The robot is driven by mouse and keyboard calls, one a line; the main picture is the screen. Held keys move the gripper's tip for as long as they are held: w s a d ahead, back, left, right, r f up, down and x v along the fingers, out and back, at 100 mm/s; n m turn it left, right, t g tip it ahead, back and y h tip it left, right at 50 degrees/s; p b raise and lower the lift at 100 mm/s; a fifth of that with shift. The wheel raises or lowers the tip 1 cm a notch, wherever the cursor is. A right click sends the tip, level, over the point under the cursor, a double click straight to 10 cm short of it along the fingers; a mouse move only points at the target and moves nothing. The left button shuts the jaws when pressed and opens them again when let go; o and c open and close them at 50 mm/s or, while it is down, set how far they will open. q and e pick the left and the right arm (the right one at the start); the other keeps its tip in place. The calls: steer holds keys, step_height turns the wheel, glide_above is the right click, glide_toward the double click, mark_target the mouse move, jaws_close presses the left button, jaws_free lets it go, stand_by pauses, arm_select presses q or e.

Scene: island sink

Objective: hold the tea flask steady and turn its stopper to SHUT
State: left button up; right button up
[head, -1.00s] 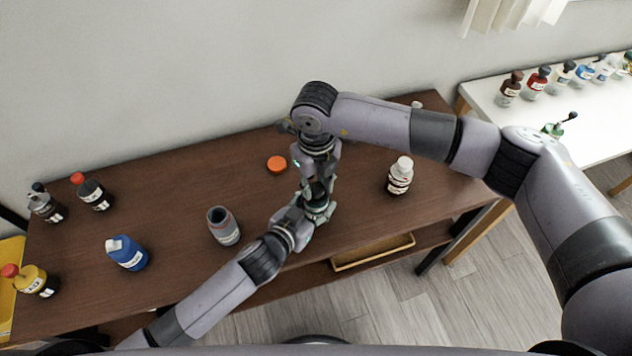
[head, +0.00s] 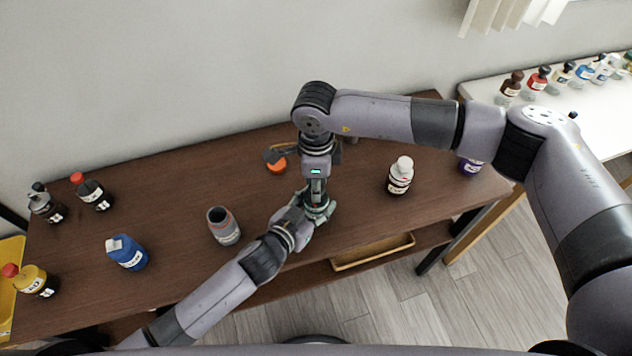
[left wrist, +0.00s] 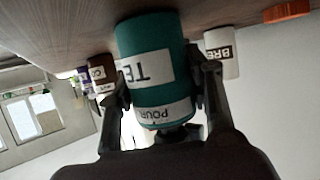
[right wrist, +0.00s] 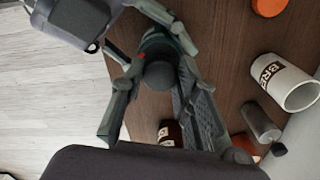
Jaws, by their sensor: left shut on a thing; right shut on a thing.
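The tea flask is a teal cylinder (left wrist: 152,45) with white labels; one reads "TE", with the rest cut off, and a lower one reads "POUR". In the head view the flask is mostly hidden by my grippers. My left gripper (left wrist: 165,85) is shut on the flask's body, one finger on each side. The stopper is a dark round knob (right wrist: 160,75) on top of the flask, with a small red mark (right wrist: 141,57) beside it. My right gripper (right wrist: 152,85) comes from above and is shut on the stopper. I cannot tell the stopper's exact setting.
A white-capped dark bottle (head: 400,177) and a purple bottle (head: 470,166) stand to the right. A blue bottle (head: 128,253) stands further left. The table's front edge is close.

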steer(key=shift+n, duration=2.2)
steer(key=o, duration=1.2)
steer(key=shift+r, duration=0.1)
step_height(320, 180, up, 12)
steer(key=shift+f, duration=0.1)
arm_select(q)
steer(key=o, duration=1.3)
